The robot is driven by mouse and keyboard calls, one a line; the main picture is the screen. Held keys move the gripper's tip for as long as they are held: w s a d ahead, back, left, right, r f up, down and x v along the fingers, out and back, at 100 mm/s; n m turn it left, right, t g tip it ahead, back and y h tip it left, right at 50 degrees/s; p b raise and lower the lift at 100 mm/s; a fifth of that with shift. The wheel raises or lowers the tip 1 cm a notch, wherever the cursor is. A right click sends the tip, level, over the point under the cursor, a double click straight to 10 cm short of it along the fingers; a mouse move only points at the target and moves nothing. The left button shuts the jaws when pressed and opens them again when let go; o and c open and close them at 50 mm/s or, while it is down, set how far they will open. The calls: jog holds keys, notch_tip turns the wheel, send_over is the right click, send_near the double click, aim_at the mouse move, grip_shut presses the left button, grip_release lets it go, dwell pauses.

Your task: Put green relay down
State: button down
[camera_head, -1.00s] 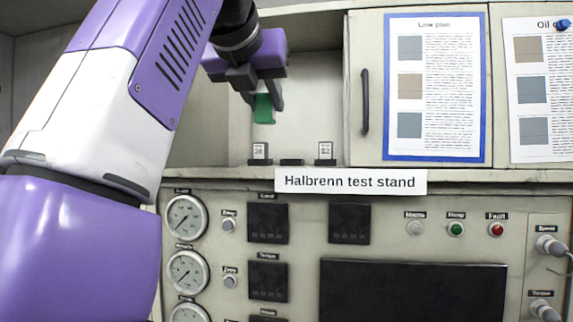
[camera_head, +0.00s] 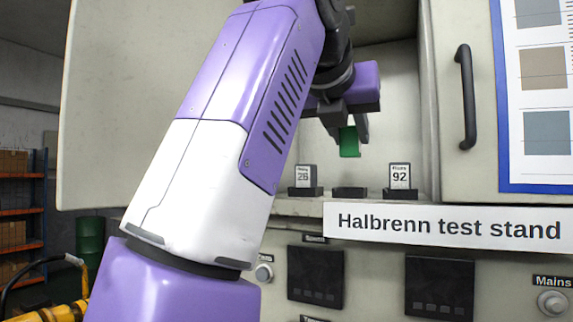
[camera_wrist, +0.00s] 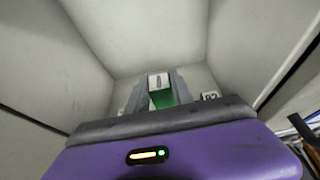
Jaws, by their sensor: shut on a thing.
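The green relay (camera_head: 349,142) is held by my gripper (camera_head: 347,128) inside the open compartment of the test stand. It hangs upright above the compartment's shelf, with a gap below it. My gripper is shut on it. In the wrist view the relay (camera_wrist: 161,97) shows its white labelled end between the two fingers. On the shelf stand a dark empty-looking socket (camera_head: 349,193), a grey relay marked 26 in a socket (camera_head: 305,178) to its left, and a white-faced relay marked 92 (camera_head: 400,178) to its right. The relay is roughly above the middle socket.
A cabinet door with a dark handle (camera_head: 466,97) is right of the compartment. The compartment's side walls are close around my gripper. The sign "Halbrenn test stand" (camera_head: 450,226) is below the shelf edge. Shelving (camera_head: 22,205) and a green drum (camera_head: 90,238) stand far left.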

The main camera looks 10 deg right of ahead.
jog(key=shift+f+p, duration=0.45)
jog(key=shift+f, duration=2.05)
jog(key=shift+f, duration=0.1)
jog(key=shift+f, duration=0.15)
jog(key=c, duration=1.1)
grip_release()
jog(key=shift+r, duration=0.2)
